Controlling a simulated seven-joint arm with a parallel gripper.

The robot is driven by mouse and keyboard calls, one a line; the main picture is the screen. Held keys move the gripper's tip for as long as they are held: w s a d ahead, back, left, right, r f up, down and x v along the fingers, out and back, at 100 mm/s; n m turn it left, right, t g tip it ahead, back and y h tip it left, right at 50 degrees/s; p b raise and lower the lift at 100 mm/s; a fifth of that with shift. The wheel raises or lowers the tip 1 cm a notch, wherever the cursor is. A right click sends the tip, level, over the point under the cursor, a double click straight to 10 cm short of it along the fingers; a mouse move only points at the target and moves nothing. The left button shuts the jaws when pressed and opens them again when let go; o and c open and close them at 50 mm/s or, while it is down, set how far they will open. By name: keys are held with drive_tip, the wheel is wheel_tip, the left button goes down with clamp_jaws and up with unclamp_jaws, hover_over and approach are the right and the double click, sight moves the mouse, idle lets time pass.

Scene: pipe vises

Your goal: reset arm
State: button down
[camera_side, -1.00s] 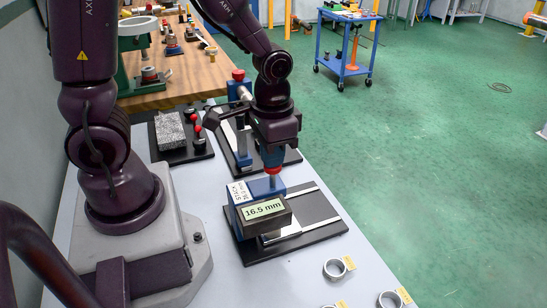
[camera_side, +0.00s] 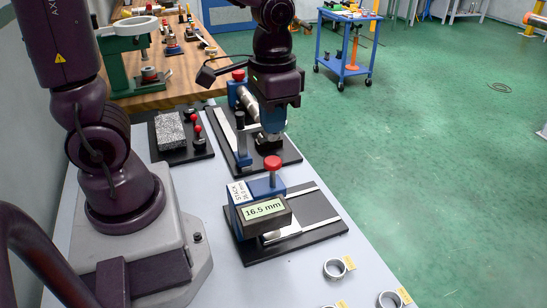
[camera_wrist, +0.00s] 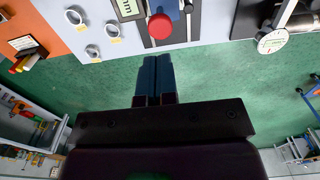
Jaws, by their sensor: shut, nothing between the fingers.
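My gripper (camera_side: 271,128) is shut and empty, with its blue fingers held together. In the side view it hangs above and behind the front vise. In the wrist view the closed fingers (camera_wrist: 158,72) point at the table edge. The front vise (camera_side: 300,225) has a blue body, a red knob (camera_side: 272,163) and a display reading 16.5 mm. The red knob also shows in the wrist view (camera_wrist: 160,26), apart from the fingers. A second vise (camera_side: 222,128) on a black base stands behind, partly hidden by my gripper.
Several metal rings (camera_side: 335,268) with yellow tags lie at the table's front right. A grey block (camera_side: 170,131) sits on a black base at the left. A wooden bench (camera_side: 185,80) stands behind. The green floor to the right is open, with a blue cart (camera_side: 345,50) farther off.

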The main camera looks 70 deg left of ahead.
drive_tip(key=shift+s, duration=0.25)
drive_tip(key=s+r+t, duration=0.5)
drive_tip(key=s+r, duration=0.1)
drive_tip(key=r, duration=0.3)
drive_tip(key=shift+r+t, duration=0.2)
drive_tip(key=shift+t, duration=0.1)
